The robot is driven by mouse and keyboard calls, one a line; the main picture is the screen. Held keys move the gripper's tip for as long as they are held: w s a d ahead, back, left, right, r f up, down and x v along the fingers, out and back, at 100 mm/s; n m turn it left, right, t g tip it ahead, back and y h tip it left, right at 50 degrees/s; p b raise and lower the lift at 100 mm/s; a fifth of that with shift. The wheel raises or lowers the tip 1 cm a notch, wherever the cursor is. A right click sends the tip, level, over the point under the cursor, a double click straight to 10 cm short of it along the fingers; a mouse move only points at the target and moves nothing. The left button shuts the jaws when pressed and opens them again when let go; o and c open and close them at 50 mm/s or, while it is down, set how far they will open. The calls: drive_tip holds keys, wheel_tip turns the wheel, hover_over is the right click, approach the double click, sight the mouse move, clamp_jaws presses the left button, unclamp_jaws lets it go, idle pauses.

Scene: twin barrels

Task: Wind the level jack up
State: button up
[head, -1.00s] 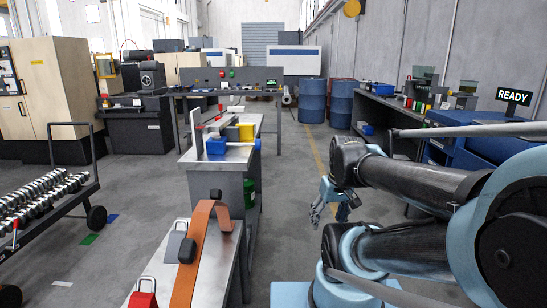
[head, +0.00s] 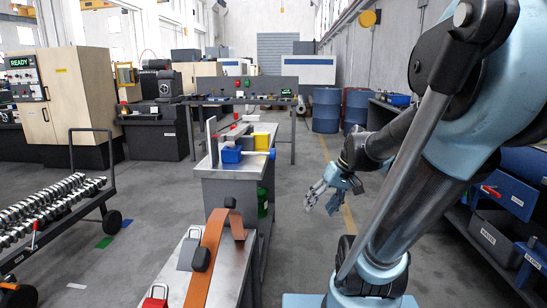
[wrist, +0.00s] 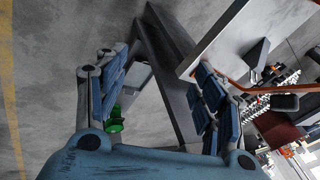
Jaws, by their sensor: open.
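On the middle bench (head: 222,172) stands a blue block (head: 231,155) with a blue round knob (head: 272,154) at its right end. A yellow plate (head: 262,141) and a grey piece are beside it. This looks like the jack assembly, but I cannot tell for sure which part is the level jack. My gripper (head: 318,197) is open and empty, in the air over the aisle to the right of the bench, apart from the knob. In the wrist view, my gripper's fingers (wrist: 158,85) are spread wide with nothing between them; the knob is not clearly visible there.
A nearer bench (head: 178,258) carries an orange strap (head: 212,258) and a red padlock-like piece (head: 155,298). Blue barrels (head: 326,110) stand at the back. The aisle floor is clear.

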drive_tip(key=w+a+r+n+y, duration=0.3)
drive_tip(key=w+a+r, duration=0.1)
drive_tip(key=w, duration=0.5)
drive_tip(key=n+y, duration=0.9)
drive_tip(key=y, duration=0.1)
approach(273, 154)
drive_tip(key=w+a, duration=0.1)
drive_tip(key=a, duration=0.2)
drive_tip(key=w+a, duration=0.1)
drive_tip(key=a, duration=0.2)
drive_tip(key=w+a, duration=0.1)
drive_tip(key=a, duration=0.3)
drive_tip(key=shift+w+a+f, duration=0.1)
drive_tip(key=shift+a+f, duration=0.05)
drive_tip(key=shift+f, duration=0.2)
